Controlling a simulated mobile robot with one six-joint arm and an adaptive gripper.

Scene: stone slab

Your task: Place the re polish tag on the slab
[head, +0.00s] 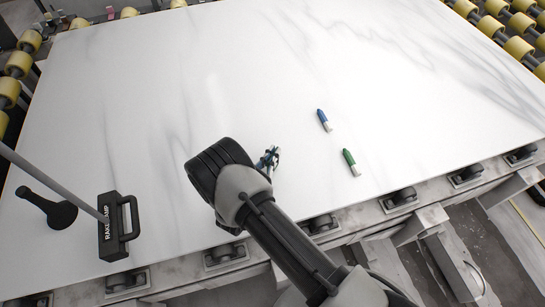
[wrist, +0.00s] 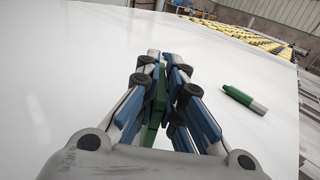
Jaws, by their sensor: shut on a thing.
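The slab (head: 250,60) is a broad white stone sheet with grey veins. It also fills most of the wrist view (wrist: 60,60). My gripper (head: 268,160) is over the slab towards its front edge. In the wrist view my gripper (wrist: 163,75) is shut on a thin dark green piece (wrist: 154,110), mostly hidden between the fingers. No lettering shows on it, so I cannot tell from looks whether it is the re polish tag. I cannot tell whether it touches the slab.
A green marker (head: 351,162) lies right of my gripper, also in the wrist view (wrist: 243,98). A blue marker (head: 323,120) lies farther back. A black lettered clamp (head: 113,228) and a dark cone-shaped object (head: 52,210) are at front left. The slab's middle is clear.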

